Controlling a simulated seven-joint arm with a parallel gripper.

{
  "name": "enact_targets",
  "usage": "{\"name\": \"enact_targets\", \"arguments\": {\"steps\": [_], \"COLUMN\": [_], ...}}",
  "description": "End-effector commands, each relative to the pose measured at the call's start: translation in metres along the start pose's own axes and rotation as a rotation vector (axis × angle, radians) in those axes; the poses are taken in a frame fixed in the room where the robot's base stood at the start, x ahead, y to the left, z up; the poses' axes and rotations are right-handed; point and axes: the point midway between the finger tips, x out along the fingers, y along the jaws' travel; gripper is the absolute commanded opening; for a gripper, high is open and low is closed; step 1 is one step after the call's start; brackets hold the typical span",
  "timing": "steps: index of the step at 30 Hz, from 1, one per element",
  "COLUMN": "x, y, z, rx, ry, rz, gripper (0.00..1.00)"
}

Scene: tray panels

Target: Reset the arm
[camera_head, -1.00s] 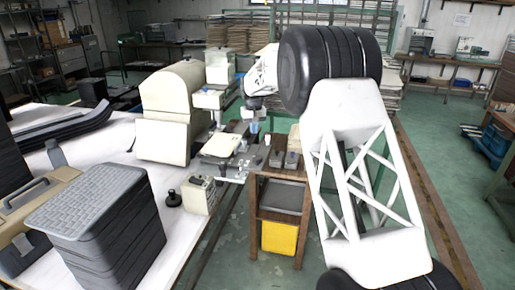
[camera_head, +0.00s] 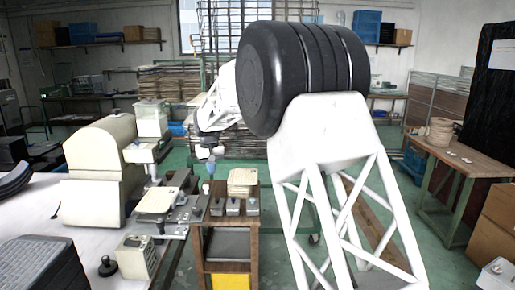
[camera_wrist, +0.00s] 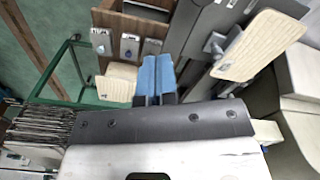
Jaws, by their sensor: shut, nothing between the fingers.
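My gripper (camera_wrist: 156,80) shows in the wrist view as two blue fingers pressed together with nothing between them. In the head view my gripper (camera_head: 209,168) hangs at the end of my white arm, above the gap between the machine and the small wooden stand. A cream panel (camera_head: 156,200) lies on the machine's plate; a cream panel also shows in the wrist view (camera_wrist: 260,45), right of my fingers. Another cream panel (camera_head: 242,178) sits at the stand's top, apart from my gripper. A stack of grey ribbed trays (camera_head: 40,265) is cut off at lower left.
The wooden stand (camera_head: 228,215) carries several small grey switch boxes and a yellow bin (camera_head: 229,282) below. A cream machine housing (camera_head: 98,165) stands left. A control box (camera_head: 136,257) and black knob (camera_head: 107,266) are on the white table.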

Motion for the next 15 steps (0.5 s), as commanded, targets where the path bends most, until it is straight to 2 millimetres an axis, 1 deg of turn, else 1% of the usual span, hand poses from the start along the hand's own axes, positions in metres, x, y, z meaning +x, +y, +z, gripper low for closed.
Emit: {"name": "enact_targets", "arguments": {"steps": [1,6,11,15], "x": [-0.009,-0.034,-0.054,-0.069], "y": [0.007,0.028,0.045,0.059], "z": [0.012,0.051,0.09,0.125], "rx": [0.009,0.038,0.066,0.09], "ry": [0.005,0.017,0.029,0.038], "rz": [0.001,0.003,0.005,0.008], "gripper": [0.0,0.0,0.0,0.0]}}
